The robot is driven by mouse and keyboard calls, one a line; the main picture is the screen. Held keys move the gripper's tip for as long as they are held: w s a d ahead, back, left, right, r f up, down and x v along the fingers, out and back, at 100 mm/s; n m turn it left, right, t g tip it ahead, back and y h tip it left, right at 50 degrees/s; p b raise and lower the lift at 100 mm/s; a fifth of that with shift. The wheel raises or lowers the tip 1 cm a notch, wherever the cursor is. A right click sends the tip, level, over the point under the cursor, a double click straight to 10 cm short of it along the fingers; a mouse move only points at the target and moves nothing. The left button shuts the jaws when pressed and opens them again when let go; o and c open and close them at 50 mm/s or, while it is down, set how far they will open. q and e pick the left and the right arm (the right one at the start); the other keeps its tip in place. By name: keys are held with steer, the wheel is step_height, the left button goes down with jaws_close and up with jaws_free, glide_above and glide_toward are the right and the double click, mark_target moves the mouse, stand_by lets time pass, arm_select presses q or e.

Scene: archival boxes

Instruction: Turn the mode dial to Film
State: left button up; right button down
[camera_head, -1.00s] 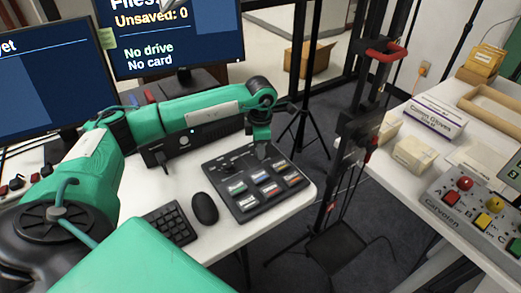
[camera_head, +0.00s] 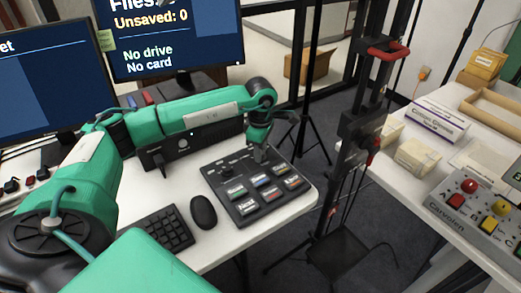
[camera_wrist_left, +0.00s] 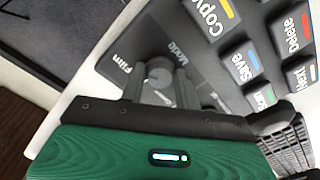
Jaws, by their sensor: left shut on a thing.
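The mode dial (camera_wrist_left: 158,71) is a small grey round knob on the dark control panel (camera_head: 243,208). In the left wrist view, the words Film and Mode are printed beside it, and another label is partly hidden. My left gripper (camera_wrist_left: 160,84) has one finger on each side of the dial and is shut on it. In the head view my left gripper (camera_head: 261,156) reaches down to the panel's back right part and hides the dial. I cannot make out which label the dial points to. My right gripper is not in view.
A black box (camera_head: 188,145) stands behind. Two monitors are at the back left. A second table with boxes and a button console (camera_head: 478,215) is right.

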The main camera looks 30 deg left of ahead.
arm_select(q)
steer(key=o, duration=1)
steer(key=shift+c, duration=0.2)
steer(key=shift+r, duration=0.1)
step_height(320, 180, up, 14)
